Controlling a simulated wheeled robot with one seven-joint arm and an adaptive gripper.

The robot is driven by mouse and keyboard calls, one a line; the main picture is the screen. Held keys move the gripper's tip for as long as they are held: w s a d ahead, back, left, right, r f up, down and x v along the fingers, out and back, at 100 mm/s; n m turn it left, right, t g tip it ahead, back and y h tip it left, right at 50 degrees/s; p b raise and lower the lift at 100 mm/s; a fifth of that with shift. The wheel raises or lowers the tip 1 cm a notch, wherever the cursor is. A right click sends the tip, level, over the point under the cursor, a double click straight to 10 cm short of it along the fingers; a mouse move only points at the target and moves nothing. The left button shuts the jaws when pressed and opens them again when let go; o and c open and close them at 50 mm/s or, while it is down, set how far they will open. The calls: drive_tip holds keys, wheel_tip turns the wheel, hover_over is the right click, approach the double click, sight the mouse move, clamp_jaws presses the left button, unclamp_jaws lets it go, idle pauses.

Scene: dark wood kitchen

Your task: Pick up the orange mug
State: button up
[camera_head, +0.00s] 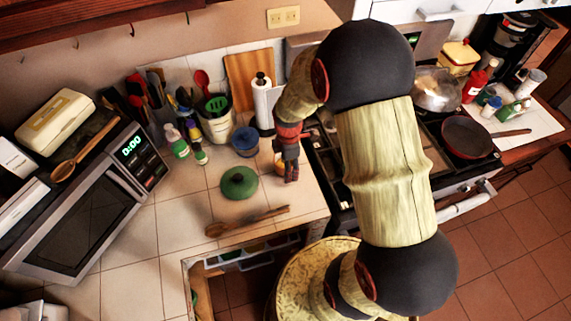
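An orange-tan rounded thing (278,161), which looks like the orange mug, stands on the tiled counter. Only a small part of it shows; the rest is hidden behind my gripper. My gripper (290,176) points down at the mug, close to the counter's right edge. The fingers overlap the mug in this view. I cannot tell whether they touch it, or whether they are open or shut.
A green lid (239,183) and wooden spoon (247,221) lie in front. A blue jar (245,141), paper towel roll (263,103) and utensil crock (217,124) stand behind. A microwave (85,205) is left; the stove with a pan (468,136) is right.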

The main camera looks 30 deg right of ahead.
drive_tip(key=f, duration=0.6)
drive_tip(key=shift+d+f, duration=0.25)
drive_tip(key=shift+d, duration=0.05)
drive_tip(key=shift+c, duration=0.9)
drive_tip(key=c, duration=1.1)
drive_tip(key=shift+r, duration=0.1)
clamp_jaws()
